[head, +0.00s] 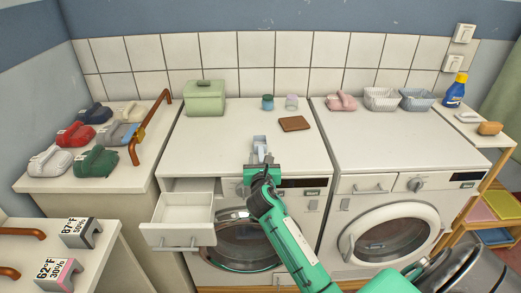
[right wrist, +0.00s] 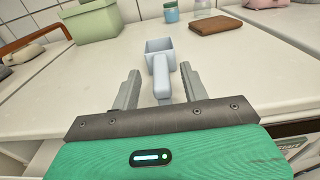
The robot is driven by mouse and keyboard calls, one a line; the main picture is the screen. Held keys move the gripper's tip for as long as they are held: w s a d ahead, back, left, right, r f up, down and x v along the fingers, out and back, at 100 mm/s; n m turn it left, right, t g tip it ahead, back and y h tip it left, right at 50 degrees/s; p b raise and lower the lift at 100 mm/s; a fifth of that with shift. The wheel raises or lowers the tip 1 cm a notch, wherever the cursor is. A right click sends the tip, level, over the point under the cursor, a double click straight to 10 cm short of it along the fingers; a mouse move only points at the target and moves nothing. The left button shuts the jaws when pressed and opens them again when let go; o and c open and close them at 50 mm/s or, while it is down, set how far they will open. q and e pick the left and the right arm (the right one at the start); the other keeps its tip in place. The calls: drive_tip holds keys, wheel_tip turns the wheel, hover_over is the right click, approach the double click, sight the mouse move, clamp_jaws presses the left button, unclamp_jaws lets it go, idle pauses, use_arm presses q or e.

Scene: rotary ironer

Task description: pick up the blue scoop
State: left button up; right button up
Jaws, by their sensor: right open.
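The blue scoop (right wrist: 160,48) is pale grey-blue, with a square cup and a handle pointing toward me. It lies on top of the left washing machine, near its front edge, and also shows in the head view (head: 259,142). My right gripper (right wrist: 159,80) is open, with one finger on each side of the scoop's handle. The fingers look apart from the handle. In the head view my right gripper (head: 261,165) hides part of the handle. My left gripper is not in view.
An open white drawer (head: 184,214) sticks out below left. The machine top (head: 215,145) around the scoop is clear.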

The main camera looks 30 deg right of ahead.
sight(261, 152)
drive_tip(key=shift+x, duration=1.9)
drive_tip(key=shift+r, duration=0.15)
clamp_jaws()
drive_tip(key=shift+r, duration=0.1)
